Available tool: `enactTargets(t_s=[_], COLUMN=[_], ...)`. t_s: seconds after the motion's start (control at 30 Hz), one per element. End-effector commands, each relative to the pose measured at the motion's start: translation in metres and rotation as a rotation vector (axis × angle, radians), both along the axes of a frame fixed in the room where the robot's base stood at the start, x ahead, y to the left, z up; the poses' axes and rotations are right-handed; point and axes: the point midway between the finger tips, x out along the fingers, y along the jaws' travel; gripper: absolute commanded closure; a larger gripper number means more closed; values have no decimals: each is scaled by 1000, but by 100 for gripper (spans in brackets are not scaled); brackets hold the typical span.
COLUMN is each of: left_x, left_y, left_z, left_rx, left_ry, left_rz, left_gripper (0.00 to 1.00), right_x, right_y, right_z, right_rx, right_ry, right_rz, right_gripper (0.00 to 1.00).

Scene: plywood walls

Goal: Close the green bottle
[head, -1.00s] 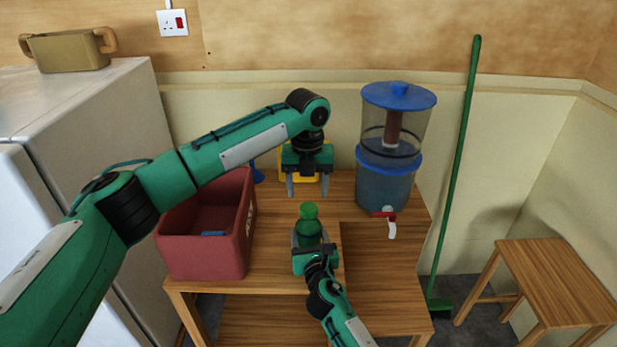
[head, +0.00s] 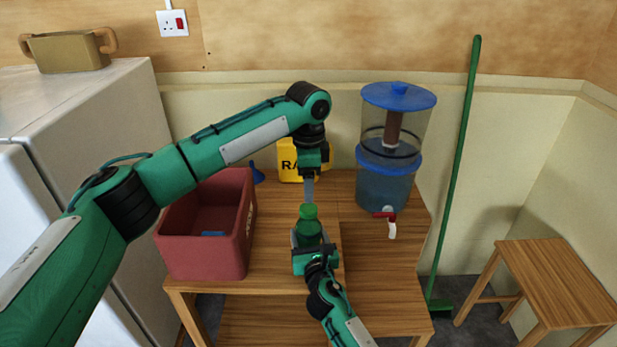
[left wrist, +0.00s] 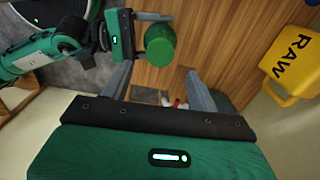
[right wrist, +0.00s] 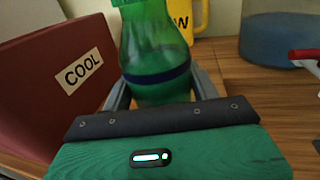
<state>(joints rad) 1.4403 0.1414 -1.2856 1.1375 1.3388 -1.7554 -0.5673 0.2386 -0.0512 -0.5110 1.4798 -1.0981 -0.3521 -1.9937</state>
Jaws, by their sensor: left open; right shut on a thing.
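The green bottle (head: 308,231) stands upright at the table's front with a green cap (head: 308,211) at its top. The cap shows as a ribbed round top in the left wrist view (left wrist: 160,45). I cannot tell whether it is tight. My right gripper (head: 308,247) is shut on the bottle's body, with one finger on each side in the right wrist view (right wrist: 160,92). My left gripper (head: 309,190) is open and empty, pointing down just above and behind the cap. In the left wrist view its fingertips (left wrist: 158,75) are apart, with the cap just beyond them.
A red box (head: 205,255) marked COOL stands left of the bottle. A yellow container (head: 288,160) marked RAW and a blue object (head: 257,173) are behind. A water dispenser (head: 385,185) with a red tap stands back right. The table's right front is clear.

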Motion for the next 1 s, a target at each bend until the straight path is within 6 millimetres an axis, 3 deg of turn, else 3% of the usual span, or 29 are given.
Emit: enactTargets(t_s=[0.6,0.8,1.0], left_x=[1,1,1], left_y=[-1,-1,-1], left_z=[9,10,10], left_rx=[1,1,1], left_ry=[-1,-1,0], left_rz=[947,1098,1134], left_gripper=[40,40,40], right_x=[0,0,0], right_y=[0,0,0], right_z=[0,0,0], right_rx=[0,0,0], right_ry=[-1,-1,-1], right_rz=[0,0,0], right_gripper=[100,100,100])
